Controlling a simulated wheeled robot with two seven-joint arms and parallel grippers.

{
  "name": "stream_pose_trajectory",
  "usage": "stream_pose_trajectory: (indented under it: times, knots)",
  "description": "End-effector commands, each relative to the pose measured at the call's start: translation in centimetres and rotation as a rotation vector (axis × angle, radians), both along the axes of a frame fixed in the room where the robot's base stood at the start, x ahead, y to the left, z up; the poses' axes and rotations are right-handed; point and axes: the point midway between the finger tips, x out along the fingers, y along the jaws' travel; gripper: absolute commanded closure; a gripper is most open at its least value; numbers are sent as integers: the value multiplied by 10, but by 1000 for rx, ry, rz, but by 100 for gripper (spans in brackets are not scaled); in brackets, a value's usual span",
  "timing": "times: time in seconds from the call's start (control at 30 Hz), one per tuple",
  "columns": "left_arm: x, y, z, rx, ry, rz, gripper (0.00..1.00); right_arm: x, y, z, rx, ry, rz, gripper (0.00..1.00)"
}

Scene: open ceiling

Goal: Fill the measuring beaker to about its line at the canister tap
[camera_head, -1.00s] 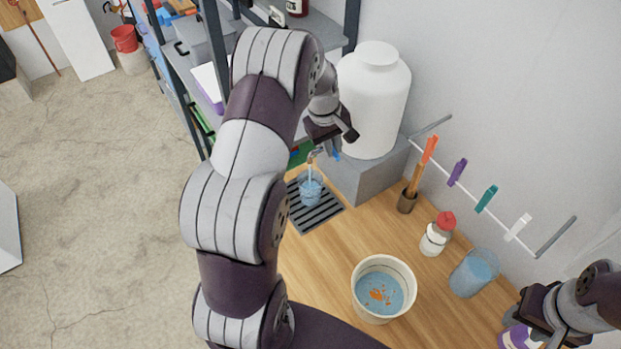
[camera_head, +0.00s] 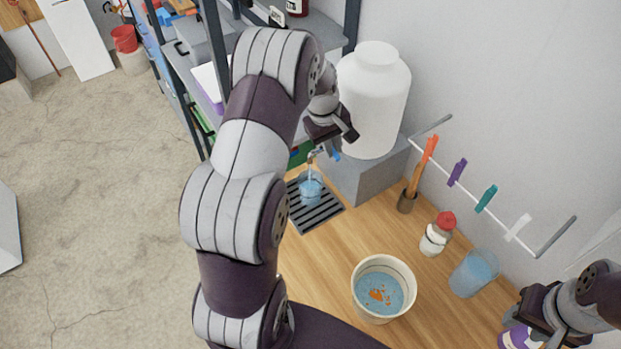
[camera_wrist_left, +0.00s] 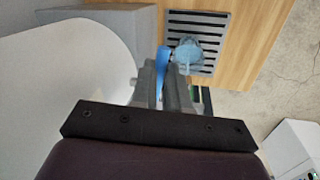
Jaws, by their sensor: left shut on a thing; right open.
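The measuring beaker (camera_head: 311,188) stands on the dark drip grate (camera_head: 318,214) under the canister tap (camera_head: 314,155). A stream of water runs from the tap into it, and blue water shows inside; I cannot make out its line. The white canister (camera_head: 376,100) sits on a grey block. My left gripper (camera_head: 334,150) is shut on the blue tap handle (camera_head: 336,155). In the left wrist view the handle (camera_wrist_left: 163,62) is between the fingers, with the beaker (camera_wrist_left: 188,52) beyond. My right gripper (camera_head: 537,328) is open at the lower right, by a purple-and-white container.
A bucket of water with orange bits (camera_head: 384,290) stands at the counter front. A blue pitcher (camera_head: 474,273), a red-capped jar (camera_head: 437,234) and a brown holder (camera_head: 407,201) stand to the right. A rail with clips (camera_head: 486,199) runs along the wall.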

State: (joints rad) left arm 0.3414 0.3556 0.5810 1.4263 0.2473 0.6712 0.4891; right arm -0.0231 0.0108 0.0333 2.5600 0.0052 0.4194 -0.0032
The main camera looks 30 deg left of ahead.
Motion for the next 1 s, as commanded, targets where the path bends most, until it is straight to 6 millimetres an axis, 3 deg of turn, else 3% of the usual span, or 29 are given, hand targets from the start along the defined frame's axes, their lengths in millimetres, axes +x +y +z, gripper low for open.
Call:
stream_pose_trajectory:
  times: [0.47, 0.63, 0.87, 0.9, 0.97, 1.0]
  knots:
    - [5, 3, 6, 8, -19, 2, 100, 0, 0, 1, 0, 0, 0, 57]
    - [12, -2, 11, 6, -16, 165, 100, 0, 0, 22, 0, 0, 0, 57]
    - [14, -3, 6, 5, -19, 222, 100, 0, 0, 20, 0, 0, 0, 57]
    - [14, -3, 6, 4, -20, 222, 74, 0, 0, 20, 0, 0, 0, 57]
    - [14, -4, 5, 5, -18, 221, 55, 0, 0, 20, 0, 0, 0, 57]
    - [13, -4, 5, 4, -15, 220, 54, 0, 0, 20, 0, 0, 0, 57]
